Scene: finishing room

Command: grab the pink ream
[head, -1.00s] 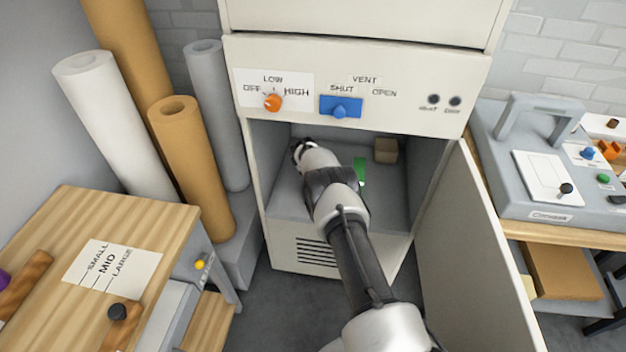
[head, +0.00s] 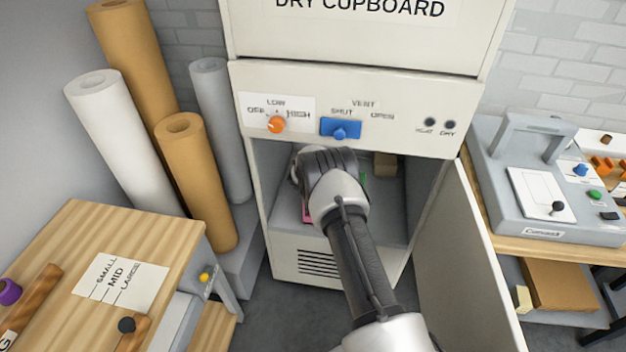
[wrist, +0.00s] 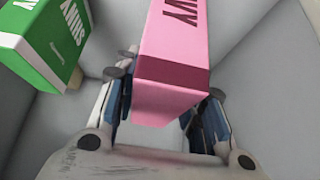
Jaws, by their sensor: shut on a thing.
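The pink ream (wrist: 175,55) is between the two fingers of my gripper (wrist: 165,115) in the wrist view, and the gripper is shut on it. Dark lettering shows on its upper face. In the head view only a small pink piece (head: 308,214) shows below my wrist, inside the dry cupboard's open lower compartment. My arm hides the gripper and most of the ream there. I cannot tell whether the ream touches the cupboard floor.
A green pack (wrist: 45,40) stands left of the ream in the wrist view. A tan block (head: 385,163) sits at the compartment's back right. The cupboard door (head: 470,270) hangs open on the right. A wooden bench (head: 150,240) stands on the left.

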